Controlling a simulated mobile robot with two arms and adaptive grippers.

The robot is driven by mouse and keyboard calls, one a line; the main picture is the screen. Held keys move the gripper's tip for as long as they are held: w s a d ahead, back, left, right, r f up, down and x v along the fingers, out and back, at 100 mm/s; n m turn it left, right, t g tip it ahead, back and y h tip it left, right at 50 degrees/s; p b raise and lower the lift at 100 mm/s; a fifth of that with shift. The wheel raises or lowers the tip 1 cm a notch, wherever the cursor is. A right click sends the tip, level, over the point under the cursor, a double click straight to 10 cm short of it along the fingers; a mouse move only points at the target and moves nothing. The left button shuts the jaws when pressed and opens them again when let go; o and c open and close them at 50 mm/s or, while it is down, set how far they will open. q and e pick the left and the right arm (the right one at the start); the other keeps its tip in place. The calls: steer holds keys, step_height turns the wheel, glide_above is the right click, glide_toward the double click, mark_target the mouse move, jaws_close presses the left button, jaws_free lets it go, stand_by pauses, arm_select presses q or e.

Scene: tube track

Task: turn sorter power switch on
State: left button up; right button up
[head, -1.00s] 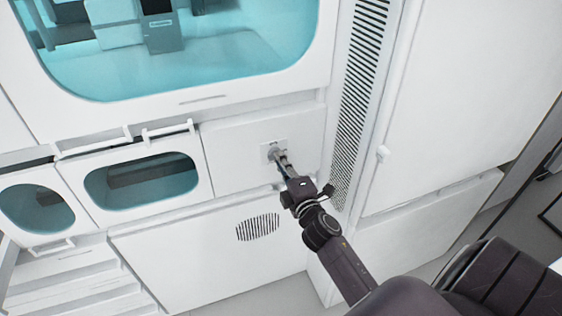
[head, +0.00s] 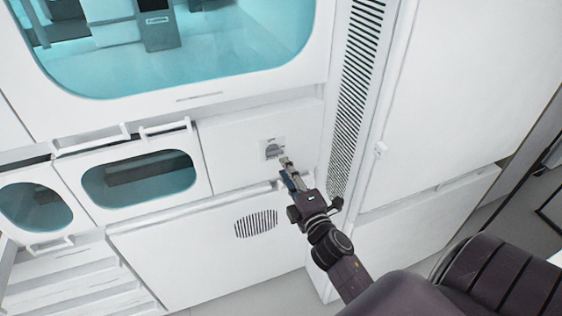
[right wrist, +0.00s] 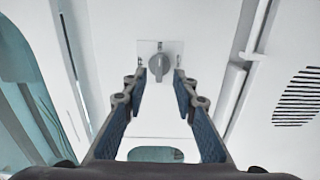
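The sorter power switch (head: 273,149) is a grey rotary knob on a small light plate on the white front panel in the head view. In the right wrist view the knob (right wrist: 159,64) sits at the upper middle, its handle pointing roughly up and down in the picture. My right gripper (head: 286,168) is just below and right of the switch, apart from it. In the right wrist view its fingers (right wrist: 158,82) are spread, with nothing between them. Small marks on the plate are too small to read. My left gripper is not in view.
A large window (head: 180,50) is above the panel, and two small windowed doors with handles are to the left. A slotted vent strip (head: 353,95) runs right of the switch. A round vent (head: 256,223) is below. A white ledge lies under the switch panel.

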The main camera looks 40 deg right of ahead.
steer(key=v, duration=0.6)
steer(key=shift+s, duration=0.1)
stand_by(0.3)
steer(key=s+a+f+m+g+y, duration=0.1)
steer(key=s+a+f+m+g, duration=0.15)
steer(key=f, duration=0.95)
steer(key=s+a+f+m+g+y, duration=0.1)
steer(key=s+a+f+m+g, duration=0.15)
steer(key=f, duration=0.85)
steer(key=s+a+f+m+g+y, duration=0.1)
steer(key=s+a+f+m+g, duration=0.2)
steer(key=f, duration=0.9)
steer(key=s+a+f+m+g+y, duration=0.15)
steer(key=s+a+f+g, duration=0.25)
steer(key=s+f, duration=0.95)
steer(key=s+f+m+g, duration=0.1)
steer(key=s+f+g, duration=0.1)
steer(key=s, duration=0.7)
steer(key=s+f+m+g, duration=0.2)
steer(key=s+f, duration=0.3)
steer(key=s, duration=0.4)
steer(key=shift+s, duration=0.35)
